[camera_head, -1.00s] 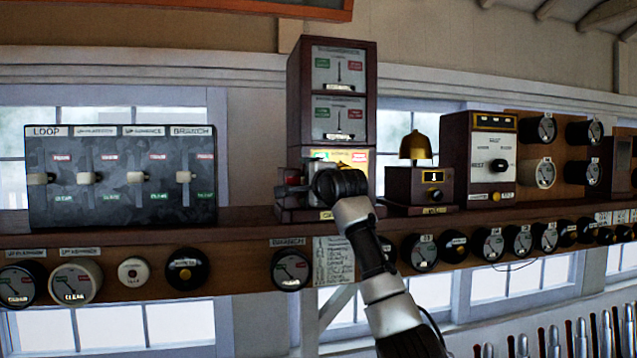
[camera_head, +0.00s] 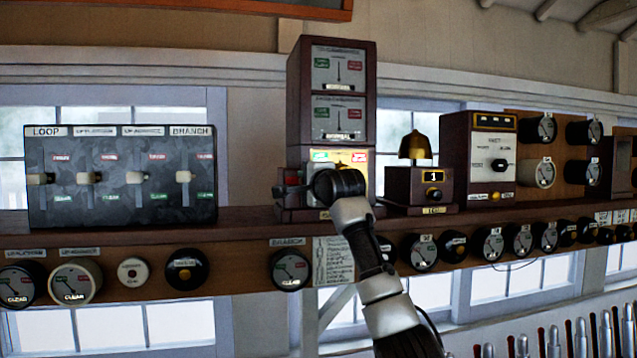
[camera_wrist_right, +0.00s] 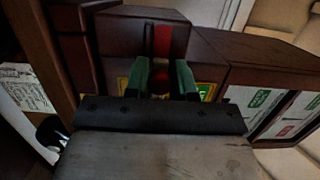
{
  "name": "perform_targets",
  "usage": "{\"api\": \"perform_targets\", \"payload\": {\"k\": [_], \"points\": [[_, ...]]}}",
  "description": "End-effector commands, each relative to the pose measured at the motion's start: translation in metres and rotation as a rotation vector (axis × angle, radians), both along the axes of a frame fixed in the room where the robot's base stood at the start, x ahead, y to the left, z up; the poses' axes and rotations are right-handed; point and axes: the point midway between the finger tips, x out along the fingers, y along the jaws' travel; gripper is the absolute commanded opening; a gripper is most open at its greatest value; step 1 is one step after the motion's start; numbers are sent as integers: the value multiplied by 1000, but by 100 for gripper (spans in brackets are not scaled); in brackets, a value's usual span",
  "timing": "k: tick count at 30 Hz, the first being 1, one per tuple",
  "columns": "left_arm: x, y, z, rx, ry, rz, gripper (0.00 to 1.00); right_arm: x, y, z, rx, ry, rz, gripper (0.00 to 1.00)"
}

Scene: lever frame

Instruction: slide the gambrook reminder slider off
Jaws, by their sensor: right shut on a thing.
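My left gripper is not in view.
Two more instrument faces (camera_head: 339,93) sit above in the stack. A brass bell (camera_head: 415,146) on a wooden box stands to the right, and a dark panel with several switches (camera_head: 120,205) to the left. Round dials line the shelf front below.

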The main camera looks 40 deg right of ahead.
Motion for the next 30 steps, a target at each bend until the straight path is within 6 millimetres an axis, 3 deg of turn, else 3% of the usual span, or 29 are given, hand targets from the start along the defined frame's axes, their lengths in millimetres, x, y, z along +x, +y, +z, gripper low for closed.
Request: {"api": "perform_targets", "payload": {"k": [19,30], "points": [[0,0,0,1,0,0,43,14,24,-2,1,3,2,7],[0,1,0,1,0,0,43,15,27,-2,1,5,2,7]]}}
